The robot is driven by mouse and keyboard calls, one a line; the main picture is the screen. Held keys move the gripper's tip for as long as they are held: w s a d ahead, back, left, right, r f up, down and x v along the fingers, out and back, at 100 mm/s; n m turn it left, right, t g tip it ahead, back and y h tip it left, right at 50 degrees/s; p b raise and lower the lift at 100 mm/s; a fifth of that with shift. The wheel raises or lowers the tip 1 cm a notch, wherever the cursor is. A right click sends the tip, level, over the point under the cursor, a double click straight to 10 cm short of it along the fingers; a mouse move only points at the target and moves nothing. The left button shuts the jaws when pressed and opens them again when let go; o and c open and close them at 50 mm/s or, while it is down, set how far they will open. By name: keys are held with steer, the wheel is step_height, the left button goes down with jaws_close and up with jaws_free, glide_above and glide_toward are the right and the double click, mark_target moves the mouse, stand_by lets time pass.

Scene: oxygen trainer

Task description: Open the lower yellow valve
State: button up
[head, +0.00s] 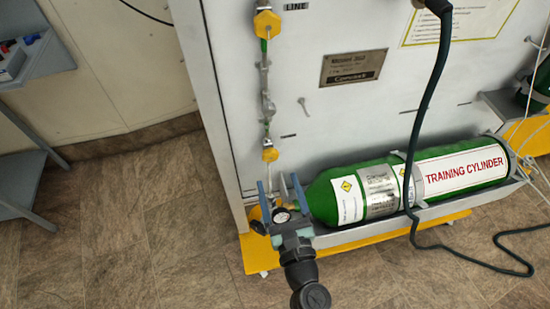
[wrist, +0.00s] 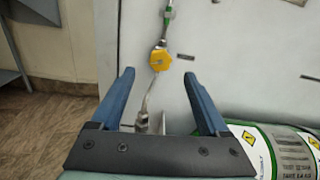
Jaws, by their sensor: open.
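The lower yellow valve (head: 270,153) sits on the vertical pipe line at the left of the grey panel, below a green section. In the wrist view this valve (wrist: 161,60) shows just above the gap between the fingers, with a bent metal tube running down from it. My gripper (head: 280,184) is open and empty, below the valve in the head view. Its two blue fingers (wrist: 158,76) point toward the panel, apart from the valve as far as I can tell. A larger yellow valve (head: 267,23) is at the top of the line.
A green training cylinder (head: 325,200) lies in a tray right of my gripper. A dark hose (head: 428,90) hangs in front of the panel. A grey shelf unit (head: 30,65) stands at left; floor between is clear.

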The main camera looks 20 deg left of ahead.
mark_target(271, 158)
steer(key=b+x, duration=0.1)
steer(key=x, duration=0.6)
steer(key=shift+w+a, duration=0.2)
steer(key=shift+w, duration=0.1)
steer(key=shift+c, duration=0.2)
jaws_close()
